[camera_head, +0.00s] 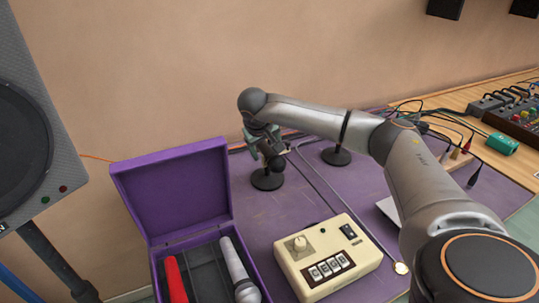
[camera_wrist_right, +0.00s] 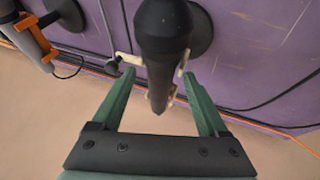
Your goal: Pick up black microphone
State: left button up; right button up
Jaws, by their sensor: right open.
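The black microphone (camera_wrist_right: 163,35) sits upright in the middle of the right wrist view, held in a pale clip on a stand with a round black base (camera_wrist_right: 200,28). My right gripper (camera_wrist_right: 160,78) has green fingers, open, one on each side of the microphone's lower end. I cannot tell whether either finger touches it. In the head view, my right gripper (camera_head: 255,140) is at the stand near the wall, and my wrist partly hides the microphone. The stand's round base (camera_head: 267,181) rests on the purple table. My left gripper is not in view.
A second stand (camera_head: 336,156) is just right. An open purple case (camera_head: 174,190) holds a red item (camera_head: 174,280) and a silver microphone (camera_head: 238,272). A cream box (camera_head: 327,257) stands in front. Cables run along the wall. The wrist view shows a grey and orange item (camera_wrist_right: 35,40) nearby.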

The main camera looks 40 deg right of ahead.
jog(key=shift+c, duration=0.3)
grip_shut()
dwell(0.3)
jog(key=shift+r, duration=0.1)
